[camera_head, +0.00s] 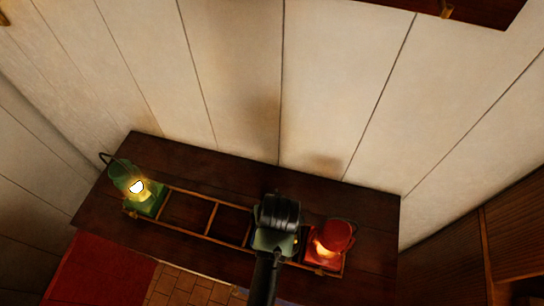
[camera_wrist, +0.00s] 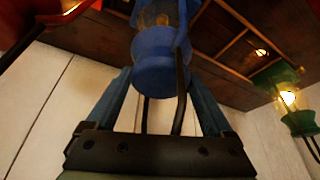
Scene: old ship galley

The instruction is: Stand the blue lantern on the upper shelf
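The blue lantern (camera_wrist: 153,75) hangs large in the upper middle of the wrist view, its cap toward me and its dark wire handle reaching down between my fingers. Its base is cut off by the frame edge, so I cannot tell whether it touches the rack. My gripper (camera_wrist: 160,88) has its two fingers wide apart, one on each side of the lantern's cap and handle. In the head view my gripper (camera_head: 274,242) is over the rack and hides the blue lantern. A dark board, seemingly the upper shelf (camera_head: 470,8), shows at the top right.
A long wooden rack (camera_head: 213,217) lies on the dark lower board (camera_head: 370,210). A lit green lantern (camera_head: 127,178) stands in its left end, a lit red lantern (camera_head: 334,236) in its right end, close to my gripper. Two compartments between look empty. Pale panelled wall stands behind.

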